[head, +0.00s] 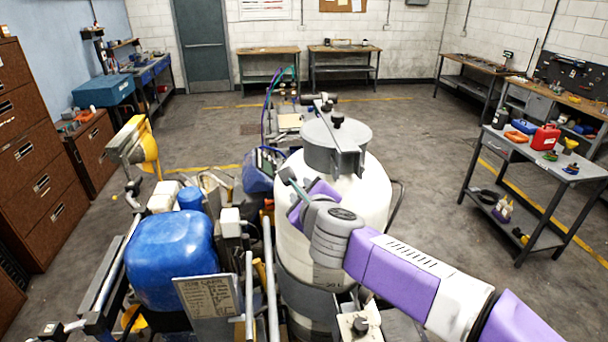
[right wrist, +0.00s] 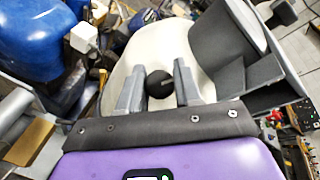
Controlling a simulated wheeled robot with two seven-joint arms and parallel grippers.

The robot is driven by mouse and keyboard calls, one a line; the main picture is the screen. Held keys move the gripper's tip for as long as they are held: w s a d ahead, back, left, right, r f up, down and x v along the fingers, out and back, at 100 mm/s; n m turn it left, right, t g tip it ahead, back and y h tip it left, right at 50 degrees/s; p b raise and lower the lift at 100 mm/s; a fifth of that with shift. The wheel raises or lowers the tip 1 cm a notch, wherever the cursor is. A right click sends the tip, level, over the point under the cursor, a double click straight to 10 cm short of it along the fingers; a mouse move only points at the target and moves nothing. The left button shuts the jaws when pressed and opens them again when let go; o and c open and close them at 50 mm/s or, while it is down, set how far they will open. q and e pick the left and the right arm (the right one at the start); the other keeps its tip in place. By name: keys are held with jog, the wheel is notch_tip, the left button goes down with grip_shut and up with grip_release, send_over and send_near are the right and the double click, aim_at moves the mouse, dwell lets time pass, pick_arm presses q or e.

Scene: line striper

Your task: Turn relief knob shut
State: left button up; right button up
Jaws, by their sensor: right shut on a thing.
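The line striper's white tank (head: 358,200) stands upright in the middle of the head view, under a grey lid (head: 337,145). In the right wrist view a round black knob (right wrist: 159,84), which looks like the relief knob, sits between the two grey fingers of my right gripper (right wrist: 158,88). The gripper is shut on it, beside the white tank (right wrist: 150,50). In the head view my right gripper (head: 291,180) reaches the tank's left side, and my purple hand and wrist hide the knob there. How far the knob is turned cannot be told. My left gripper is not in view.
A blue tank (head: 168,258) and metal bars stand close on the left of the white tank. The grey lid with its clamp arms (right wrist: 250,75) is near the fingers. A grey cart (head: 535,170) stands at the right, with clear floor between.

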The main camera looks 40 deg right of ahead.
jog(key=shift+r+n+g+y+p, duration=0.15)
jog(key=shift+n+y+p, duration=0.15)
jog(key=shift+n+y, duration=0.35)
jog(key=shift+n+g+y+p, duration=0.15)
jog(key=shift+n+y+p, duration=0.2)
jog(key=shift+n, duration=0.5)
jog(key=o, duration=1)
jog(key=v, duration=0.7)
jog(key=shift+s+a+r, duration=0.1)
jog(key=shift+s, duration=0.05)
